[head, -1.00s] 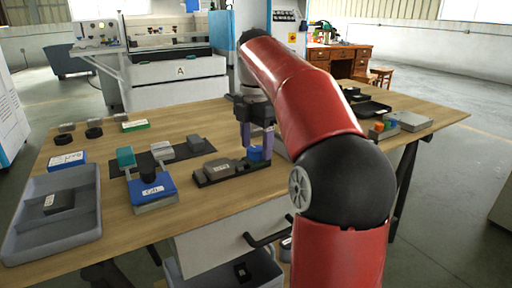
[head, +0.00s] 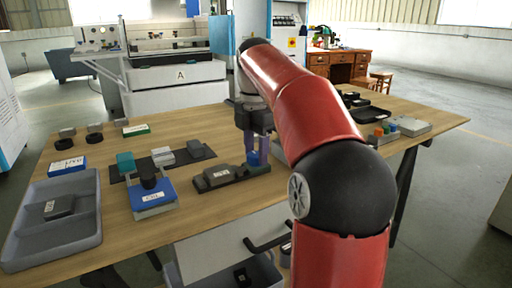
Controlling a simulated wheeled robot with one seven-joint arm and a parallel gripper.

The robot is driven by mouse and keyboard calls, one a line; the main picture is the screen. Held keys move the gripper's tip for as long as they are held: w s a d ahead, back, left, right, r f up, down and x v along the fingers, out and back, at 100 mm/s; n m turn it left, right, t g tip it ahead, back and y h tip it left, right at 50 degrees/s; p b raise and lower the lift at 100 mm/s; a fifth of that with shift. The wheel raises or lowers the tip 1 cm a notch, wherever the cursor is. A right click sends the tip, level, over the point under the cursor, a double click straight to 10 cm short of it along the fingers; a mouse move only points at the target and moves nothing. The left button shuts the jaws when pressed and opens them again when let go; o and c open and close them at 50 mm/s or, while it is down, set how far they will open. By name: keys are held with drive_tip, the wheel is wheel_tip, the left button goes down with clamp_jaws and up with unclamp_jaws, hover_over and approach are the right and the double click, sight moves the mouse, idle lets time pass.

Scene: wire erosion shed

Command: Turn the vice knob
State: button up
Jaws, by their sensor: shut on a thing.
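The vice (head: 216,176) is a low dark block with a white label, on a dark base on the wooden table. The arm reaches in from the right.
Left of the vice, a blue-and-grey block (head: 153,198) carries a black cylinder. A grey tray (head: 90,228) holding a dark labelled block lies at the table's left edge. Small blocks and a black tray (head: 373,114) stand at the right. Bare wood lies in front of the vice.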

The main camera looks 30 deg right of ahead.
drive_tip(key=m+p, duration=0.2)
drive_tip(key=m, duration=0.1)
drive_tip(key=shift+r+m+p, duration=0.2)
drive_tip(key=shift+m+p, duration=0.1)
drive_tip(key=shift+p, duration=0.1)
drive_tip(key=m+p, duration=0.2)
drive_tip(key=m, duration=0.1)
drive_tip(key=shift+f+m, duration=0.1)
drive_tip(key=shift+m, duration=0.3)
drive_tip(key=m, duration=0.3)
drive_tip(key=shift+f+m, duration=0.1)
drive_tip(key=shift+m, duration=0.2)
drive_tip(key=m, duration=0.3)
drive_tip(key=shift+m, duration=0.3)
drive_tip(key=m, duration=0.3)
drive_tip(key=shift+m, duration=0.3)
drive_tip(key=m, duration=0.3)
drive_tip(key=shift+m, duration=0.3)
drive_tip(key=m, duration=0.3)
drive_tip(key=shift+a+m, duration=0.1)
drive_tip(key=shift+m, duration=2.1)
